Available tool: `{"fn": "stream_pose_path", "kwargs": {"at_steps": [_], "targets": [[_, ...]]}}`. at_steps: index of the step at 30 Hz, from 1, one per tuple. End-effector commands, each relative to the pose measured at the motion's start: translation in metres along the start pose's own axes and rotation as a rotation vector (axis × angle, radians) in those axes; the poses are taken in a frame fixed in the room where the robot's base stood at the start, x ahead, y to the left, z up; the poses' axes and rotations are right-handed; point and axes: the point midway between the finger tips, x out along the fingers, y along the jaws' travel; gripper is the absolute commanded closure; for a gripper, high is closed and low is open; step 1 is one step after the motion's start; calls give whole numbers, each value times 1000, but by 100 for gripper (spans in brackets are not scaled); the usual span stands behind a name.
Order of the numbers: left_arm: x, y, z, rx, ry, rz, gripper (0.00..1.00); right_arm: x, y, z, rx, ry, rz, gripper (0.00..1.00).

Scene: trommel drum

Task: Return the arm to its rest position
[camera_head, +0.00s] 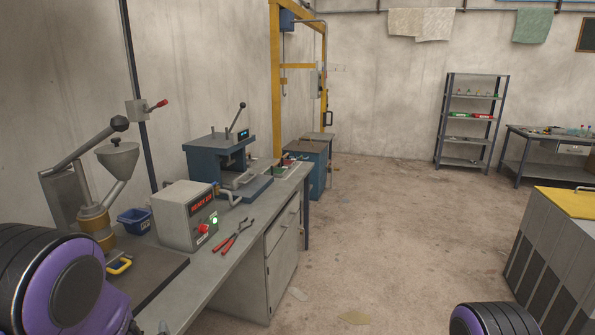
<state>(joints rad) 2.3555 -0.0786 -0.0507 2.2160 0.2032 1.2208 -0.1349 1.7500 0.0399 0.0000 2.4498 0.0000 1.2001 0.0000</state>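Part of my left arm, purple with a ribbed black cover, fills the lower left corner. A smaller part of my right arm, in the same colours, shows at the bottom edge right of centre.
On the bench are a hopper machine (118,160), a blue bin (134,221), a grey control box (187,215), red-handled pliers (232,238) and a blue press (228,155). A grey cabinet with a yellow top (565,202) stands right. The floor (385,240) between is mostly clear.

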Motion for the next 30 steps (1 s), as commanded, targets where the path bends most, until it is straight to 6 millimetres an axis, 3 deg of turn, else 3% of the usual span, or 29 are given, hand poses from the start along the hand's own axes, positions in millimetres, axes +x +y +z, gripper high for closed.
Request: {"fn": "stream_pose_path", "kwargs": {"at_steps": [1,6,9,12,15,18,30], "targets": [[-7,-19,51,13,-95,-10,25,10,-1,4,0,0,0,36],[-61,-80,185,59,-407,-54,25,27,-2,11,0,0,0,36],[-104,-118,249,108,-579,-95,25,37,-3,15,0,0,0,36],[-141,-151,294,147,-707,-143,25,45,-4,19,0,0,0,36],[-163,-174,320,167,-777,-187,25,51,-4,21,0,0,0,36],[-172,-185,328,179,-804,-204,25,51,-5,21,0,0,0,36],[-172,-185,327,181,-804,-204,25,50,-4,21,0,0,0,36]]}}
